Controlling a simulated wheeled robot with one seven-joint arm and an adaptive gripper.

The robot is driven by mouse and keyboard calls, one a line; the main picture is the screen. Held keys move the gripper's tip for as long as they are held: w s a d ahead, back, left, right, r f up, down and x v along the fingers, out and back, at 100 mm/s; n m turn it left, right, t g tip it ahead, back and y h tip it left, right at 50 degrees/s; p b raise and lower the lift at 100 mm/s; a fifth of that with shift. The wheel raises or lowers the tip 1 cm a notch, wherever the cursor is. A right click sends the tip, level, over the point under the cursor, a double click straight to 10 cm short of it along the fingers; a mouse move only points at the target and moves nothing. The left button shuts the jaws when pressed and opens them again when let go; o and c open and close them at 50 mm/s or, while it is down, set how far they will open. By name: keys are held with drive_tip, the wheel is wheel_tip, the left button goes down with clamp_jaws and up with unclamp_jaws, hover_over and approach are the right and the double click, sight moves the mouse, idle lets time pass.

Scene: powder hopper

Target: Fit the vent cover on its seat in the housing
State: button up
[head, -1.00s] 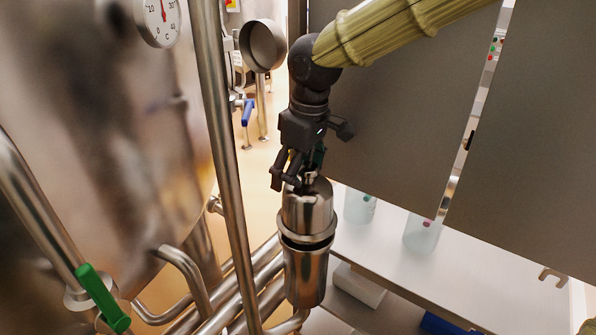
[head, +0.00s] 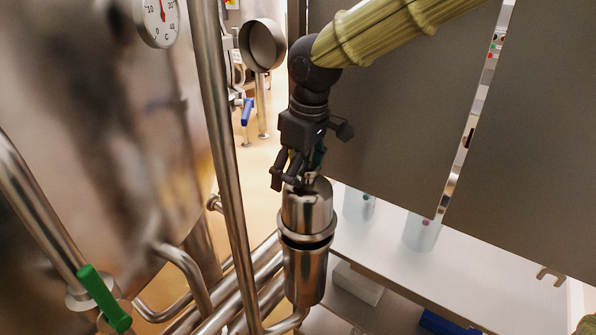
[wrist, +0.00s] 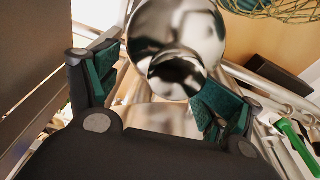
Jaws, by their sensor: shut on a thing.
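The vent cover (head: 307,210) is a shiny steel domed cap with a knob on top. My gripper (head: 297,182) is shut on its knob from above in the head view. The cover stands upright over the steel cylindrical housing (head: 304,274), roughly in line with it. A dark band shows between the cover's rim and the housing; I cannot tell whether they touch. In the wrist view, the cover (wrist: 178,35) lies between the green-padded fingers (wrist: 155,90). The seat itself is hidden under the cover.
A vertical steel pipe (head: 225,170) stands just left of the housing. A large steel tank (head: 100,130) fills the left side. A green-handled valve (head: 104,299) is at lower left. Grey panels (head: 400,120) and a white shelf with bottles (head: 421,231) are at right.

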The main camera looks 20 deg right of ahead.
drive_tip(key=shift+f+b, duration=0.3)
drive_tip(key=shift+f, duration=1.1)
idle(0.3)
drive_tip(key=o, duration=1.5)
